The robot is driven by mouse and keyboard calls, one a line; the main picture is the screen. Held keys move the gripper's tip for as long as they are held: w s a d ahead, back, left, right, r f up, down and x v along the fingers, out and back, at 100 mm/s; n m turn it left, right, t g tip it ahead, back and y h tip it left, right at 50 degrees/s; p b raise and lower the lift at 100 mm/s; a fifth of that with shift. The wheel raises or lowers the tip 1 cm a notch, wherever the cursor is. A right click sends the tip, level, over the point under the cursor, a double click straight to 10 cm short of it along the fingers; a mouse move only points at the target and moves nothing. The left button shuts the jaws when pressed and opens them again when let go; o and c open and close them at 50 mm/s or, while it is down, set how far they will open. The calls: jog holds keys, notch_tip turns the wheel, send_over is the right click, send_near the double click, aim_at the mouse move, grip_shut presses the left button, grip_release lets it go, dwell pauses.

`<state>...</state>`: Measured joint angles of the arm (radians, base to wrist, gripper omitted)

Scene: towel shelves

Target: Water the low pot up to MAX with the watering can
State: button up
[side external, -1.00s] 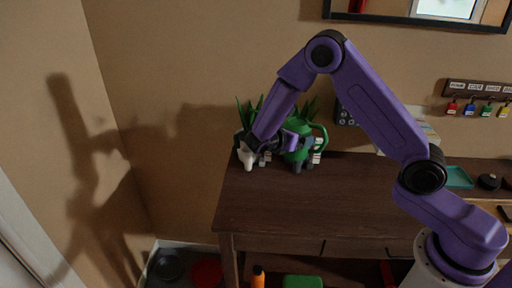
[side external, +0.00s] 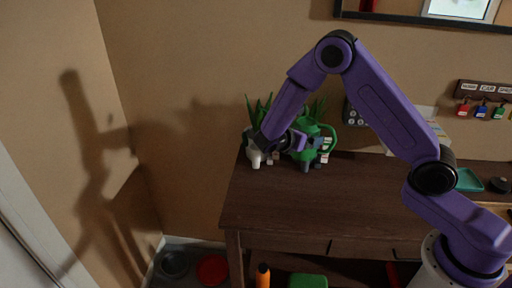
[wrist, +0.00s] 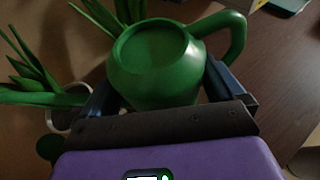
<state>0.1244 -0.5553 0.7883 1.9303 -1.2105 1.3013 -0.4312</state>
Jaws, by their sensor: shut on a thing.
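My gripper (wrist: 160,95) is shut on the green watering can (wrist: 155,60), with one finger on each side of its round body. Its looped handle (wrist: 235,32) is at the upper right and its spout (wrist: 40,98) points left, near a white pot (wrist: 62,120) with a leafy plant. In the side external view the can (side external: 316,132) is at the table's back left, partly hidden by my gripper (side external: 308,146). The white pot (side external: 255,158) stands left of it, partly hidden by my wrist. I cannot see a MAX mark, the water level or any flow.
The wooden tabletop (side external: 320,198) is clear in front. A teal tray (side external: 468,180) and dark round object (side external: 499,185) lie at the right.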

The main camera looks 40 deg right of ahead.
jog(key=shift+f, duration=0.3)
jog(key=shift+r, duration=0.2)
jog(key=shift+r+n+g, duration=0.3)
jog(key=shift+r+n, duration=0.1)
jog(key=shift+n, duration=0.3)
jog(key=shift+f+n+g+h, duration=0.15)
jog(key=shift+n+g+h, duration=0.35)
jog(key=shift+n+h, duration=0.2)
dwell(0.4)
